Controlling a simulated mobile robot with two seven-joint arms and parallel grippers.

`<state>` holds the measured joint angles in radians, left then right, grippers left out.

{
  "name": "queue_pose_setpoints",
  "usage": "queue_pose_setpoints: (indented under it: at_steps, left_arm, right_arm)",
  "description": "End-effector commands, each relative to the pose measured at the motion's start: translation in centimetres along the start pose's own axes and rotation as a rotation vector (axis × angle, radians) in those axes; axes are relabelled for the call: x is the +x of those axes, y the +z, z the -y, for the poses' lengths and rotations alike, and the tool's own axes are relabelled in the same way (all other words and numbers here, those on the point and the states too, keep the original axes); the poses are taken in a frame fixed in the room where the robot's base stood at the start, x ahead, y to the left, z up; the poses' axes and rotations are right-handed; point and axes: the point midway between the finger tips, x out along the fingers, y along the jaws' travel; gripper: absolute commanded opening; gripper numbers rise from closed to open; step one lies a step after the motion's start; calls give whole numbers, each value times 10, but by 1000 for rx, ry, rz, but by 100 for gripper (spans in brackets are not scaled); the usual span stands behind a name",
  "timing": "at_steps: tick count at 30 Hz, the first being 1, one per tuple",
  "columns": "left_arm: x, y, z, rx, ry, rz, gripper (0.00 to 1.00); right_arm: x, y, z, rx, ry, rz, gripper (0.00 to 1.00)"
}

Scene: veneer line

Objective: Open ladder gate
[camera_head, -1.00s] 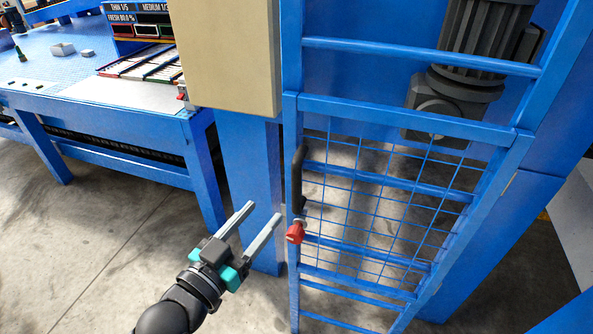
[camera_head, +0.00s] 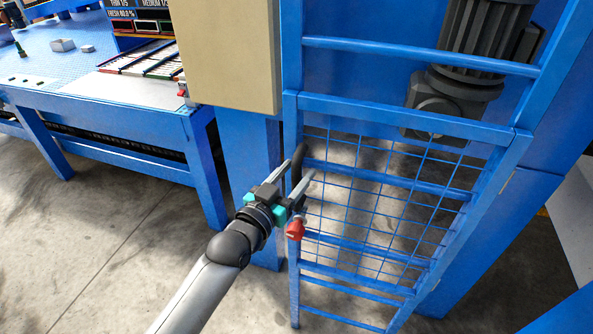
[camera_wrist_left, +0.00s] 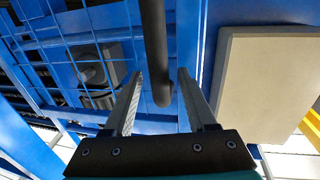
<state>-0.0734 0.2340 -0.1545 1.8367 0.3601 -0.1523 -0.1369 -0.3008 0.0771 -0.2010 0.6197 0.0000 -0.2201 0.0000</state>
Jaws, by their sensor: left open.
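The ladder gate (camera_head: 385,182) is a blue frame with wire mesh, set across the lower part of the blue ladder, and it looks closed. A black bar handle (camera_head: 299,160) stands upright on its left side, with a red knob (camera_head: 295,229) below it. My left gripper (camera_head: 304,168) is open at the handle, its fingers partly covering it. In the left wrist view the black handle (camera_wrist_left: 155,45) runs between the two open fingers (camera_wrist_left: 160,80); I cannot tell whether they touch it. My right gripper is not in view.
A beige cabinet (camera_head: 225,55) is at the upper left of the gate. A dark motor (camera_head: 465,60) sits behind the ladder. A blue table (camera_head: 85,75) with a rack stands at the left. The concrete floor between them is clear.

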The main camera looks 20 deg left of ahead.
Motion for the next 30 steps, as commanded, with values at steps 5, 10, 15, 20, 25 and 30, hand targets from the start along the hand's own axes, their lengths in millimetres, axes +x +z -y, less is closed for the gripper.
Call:
queue_pose_setpoints:
  at_steps: [5,10,15,20,25,30]
  left_arm:
    - [6,0,0,0,0,0,57]
    - [6,0,0,0,0,0,57]
    - [6,0,0,0,0,0,45]
    - [5,0,0,0,0,0,27]
    - [5,0,0,0,0,1,8]
    - [5,0,0,0,0,1,0]
  right_arm:
    - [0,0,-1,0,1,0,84]
    - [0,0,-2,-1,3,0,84]
    - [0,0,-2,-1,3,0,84]
    - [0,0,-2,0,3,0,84]
    - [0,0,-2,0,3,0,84]
    - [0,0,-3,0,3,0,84]
